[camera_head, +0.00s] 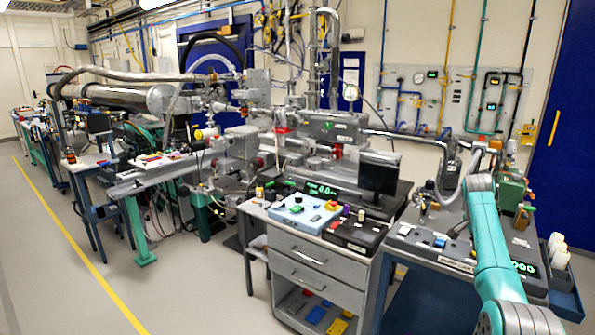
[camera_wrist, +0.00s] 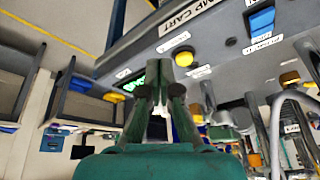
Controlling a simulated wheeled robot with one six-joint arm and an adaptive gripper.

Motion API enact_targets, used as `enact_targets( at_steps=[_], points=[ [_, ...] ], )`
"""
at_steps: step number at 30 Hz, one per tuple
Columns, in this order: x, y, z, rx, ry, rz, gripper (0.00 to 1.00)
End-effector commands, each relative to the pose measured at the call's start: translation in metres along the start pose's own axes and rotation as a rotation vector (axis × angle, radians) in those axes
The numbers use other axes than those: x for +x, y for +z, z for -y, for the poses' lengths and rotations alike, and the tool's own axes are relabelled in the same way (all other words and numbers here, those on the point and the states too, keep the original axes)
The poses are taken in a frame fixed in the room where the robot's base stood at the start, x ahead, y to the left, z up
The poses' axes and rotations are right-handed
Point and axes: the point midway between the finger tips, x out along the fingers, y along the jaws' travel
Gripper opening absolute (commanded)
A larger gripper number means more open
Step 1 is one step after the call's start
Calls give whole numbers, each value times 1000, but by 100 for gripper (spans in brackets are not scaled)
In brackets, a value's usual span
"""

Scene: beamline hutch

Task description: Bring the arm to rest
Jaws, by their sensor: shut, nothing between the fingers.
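My teal arm (camera_head: 487,235) reaches up from the lower right of the head view, in front of the right-hand cart. Its gripper cannot be made out there. In the wrist view my gripper (camera_wrist: 161,75) points up the picture from its green body. Its fingers are together with nothing held. The fingertips appear in front of the pump cart's dark panel (camera_wrist: 225,45); I cannot tell the gap between them.
A grey drawer cart (camera_head: 305,262) with a blue control box (camera_head: 305,211) stands at centre. The right-hand cart (camera_head: 440,262) carries instruments, with a blue bin (camera_head: 567,290) beside it. Beamline equipment fills the back. Floor is clear at left, along a yellow line (camera_head: 75,240).

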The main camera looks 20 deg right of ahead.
Motion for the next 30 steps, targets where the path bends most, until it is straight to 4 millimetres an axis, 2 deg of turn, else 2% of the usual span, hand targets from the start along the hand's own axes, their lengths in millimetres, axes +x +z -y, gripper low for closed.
enact_targets(
  at_steps=[1,5,9,15,23,30],
  points=[
    [16,16,3,-22,-11,-2,0],
    [58,56,10,-87,-58,-20,0],
    [102,108,14,-167,-118,-44,0],
    [156,185,7,-276,-203,-80,0],
    [206,285,-20,-408,-316,-128,0],
    [233,371,-63,-522,-418,-176,0]
  ],
)
